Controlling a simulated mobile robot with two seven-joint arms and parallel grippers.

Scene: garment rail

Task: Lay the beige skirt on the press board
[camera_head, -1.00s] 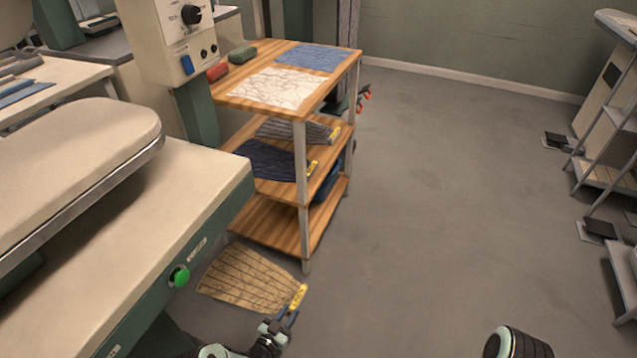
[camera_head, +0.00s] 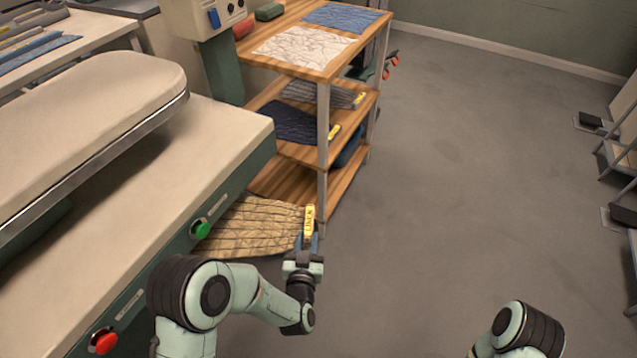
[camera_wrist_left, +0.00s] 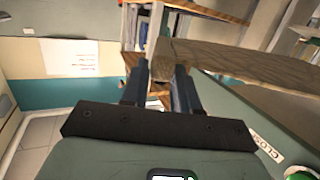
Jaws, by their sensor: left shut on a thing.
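The beige skirt (camera_head: 250,226), checked with dark lines, hangs out sideways beside the press. My left gripper (camera_head: 309,232) is shut on its right end, by a yellow tag. In the left wrist view, brownish cloth (camera_wrist_left: 235,65) stretches right from between the fingers of the left gripper (camera_wrist_left: 163,72). The skirt's left end is hidden behind the press edge in the head view. A cream padded board (camera_head: 90,90) with a metal rim lies over the flat beige press bed (camera_head: 190,145), left of the skirt; both are bare. My right arm shows at bottom right, its gripper out of view.
A wooden shelf trolley (camera_head: 345,195) with folded cloths stands close behind the skirt. The press front has a green button (camera_head: 200,230) and a red button (camera_head: 103,342) near my left arm.

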